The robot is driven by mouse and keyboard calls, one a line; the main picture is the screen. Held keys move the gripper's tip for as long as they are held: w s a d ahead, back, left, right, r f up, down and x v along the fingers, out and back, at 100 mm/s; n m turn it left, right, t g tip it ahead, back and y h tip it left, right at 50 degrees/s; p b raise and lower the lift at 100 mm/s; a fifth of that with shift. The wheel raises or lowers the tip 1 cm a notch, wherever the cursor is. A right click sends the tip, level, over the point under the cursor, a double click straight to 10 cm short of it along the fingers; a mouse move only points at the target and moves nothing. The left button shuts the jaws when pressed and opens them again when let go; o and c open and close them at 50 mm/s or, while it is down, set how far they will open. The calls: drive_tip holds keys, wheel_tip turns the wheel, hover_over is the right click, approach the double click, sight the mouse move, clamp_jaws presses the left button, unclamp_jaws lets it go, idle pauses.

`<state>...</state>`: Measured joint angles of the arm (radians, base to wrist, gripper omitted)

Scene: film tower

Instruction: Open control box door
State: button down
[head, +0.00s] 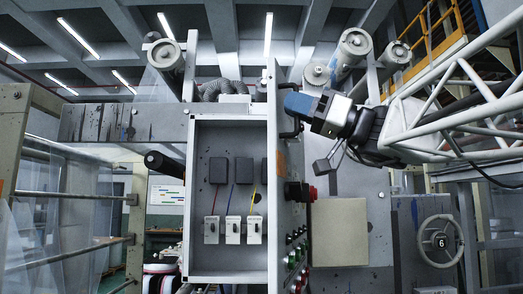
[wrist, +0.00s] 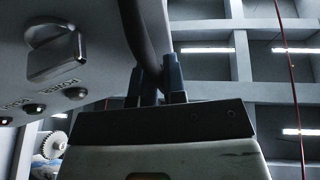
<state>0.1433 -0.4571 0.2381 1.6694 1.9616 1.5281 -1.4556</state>
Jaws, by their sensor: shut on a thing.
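The control box (head: 230,122) stands open in the middle of the head view, with several dark blocks and white switches inside. Its door (head: 283,170) is swung out at the box's right side, seen nearly edge-on, and hides part of the interior's right. Its outer face, with buttons, faces right; that face also shows in the wrist view (wrist: 50,15). A dark curved handle (wrist: 137,28) stands out from it. My gripper (head: 292,104) is at the door's upper part. In the wrist view its blue-grey fingers (wrist: 158,82) are shut on the handle.
A black grip (head: 165,163) juts out left of the box. A red knob (head: 308,191) and buttons (head: 292,258) stick out right of the door's edge. A handwheel (head: 440,241) is at the lower right. A red cable (wrist: 290,80) hangs at the right in the wrist view.

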drive_tip(key=d+n+g, duration=0.1)
drive_tip(key=d+g, duration=0.1)
drive_tip(key=d, duration=1.4)
drive_tip(key=shift+w+d, duration=0.3)
drive_tip(key=c, duration=1.5)
unclamp_jaws()
